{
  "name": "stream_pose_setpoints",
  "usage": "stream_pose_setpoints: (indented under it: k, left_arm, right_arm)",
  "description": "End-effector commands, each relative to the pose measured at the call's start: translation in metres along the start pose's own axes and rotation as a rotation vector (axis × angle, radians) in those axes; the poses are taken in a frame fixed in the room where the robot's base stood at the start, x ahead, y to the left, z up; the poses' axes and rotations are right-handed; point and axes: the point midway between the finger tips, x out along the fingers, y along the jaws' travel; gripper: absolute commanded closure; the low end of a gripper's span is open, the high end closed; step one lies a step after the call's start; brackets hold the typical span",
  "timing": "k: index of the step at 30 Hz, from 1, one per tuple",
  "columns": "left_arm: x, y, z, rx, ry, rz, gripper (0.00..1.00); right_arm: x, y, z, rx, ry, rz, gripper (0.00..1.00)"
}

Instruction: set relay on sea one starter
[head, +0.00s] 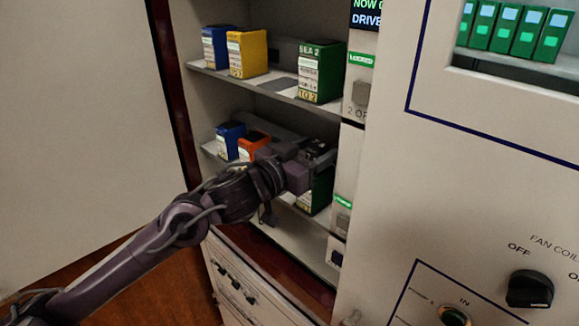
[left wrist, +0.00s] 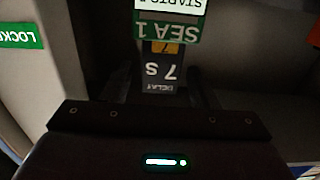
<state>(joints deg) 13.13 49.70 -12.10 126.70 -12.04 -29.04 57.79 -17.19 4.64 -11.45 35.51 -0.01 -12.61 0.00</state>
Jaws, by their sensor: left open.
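The sea one starter is a green box (head: 318,192) on the lower shelf, its upper part hidden by my left gripper (head: 318,160). In the left wrist view its green SEA 1 label (left wrist: 168,28) shows upside down. A dark grey relay (left wrist: 164,72) marked 7 S and DELAY shows upside down beside that label, lined up with the starter. My left gripper's dark fingers stand open on either side of the relay; I cannot tell whether they touch it. How the relay sits on the starter is too dark to tell. My right gripper is out of view.
A green SEA 2 box (head: 320,72), a yellow box (head: 248,53) and a blue box (head: 215,47) stand on the upper shelf. A blue box (head: 230,141) and an orange box (head: 252,145) share the lower shelf. A panel with a black knob (head: 530,289) stands right.

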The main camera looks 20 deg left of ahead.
Motion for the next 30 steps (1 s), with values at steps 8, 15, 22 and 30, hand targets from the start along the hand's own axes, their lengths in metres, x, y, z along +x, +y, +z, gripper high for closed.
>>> stream_pose_setpoints:
  k: [8, 15, 22, 30]
  left_arm:
    - [-0.046, -0.001, 0.004, -0.001, -0.003, -0.001, 0.46]
    - [-0.073, 0.000, 0.003, -0.005, -0.001, 0.000, 0.46]
    - [-0.087, 0.000, 0.001, -0.003, -0.001, 0.001, 0.46]
    - [-0.090, 0.000, 0.000, -0.001, 0.000, 0.001, 0.46]
  right_arm:
    - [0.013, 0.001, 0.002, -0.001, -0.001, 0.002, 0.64]
    - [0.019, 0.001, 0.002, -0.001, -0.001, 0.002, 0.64]
    - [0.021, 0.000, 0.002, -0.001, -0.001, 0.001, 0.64]
    - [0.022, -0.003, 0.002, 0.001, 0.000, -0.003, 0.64]
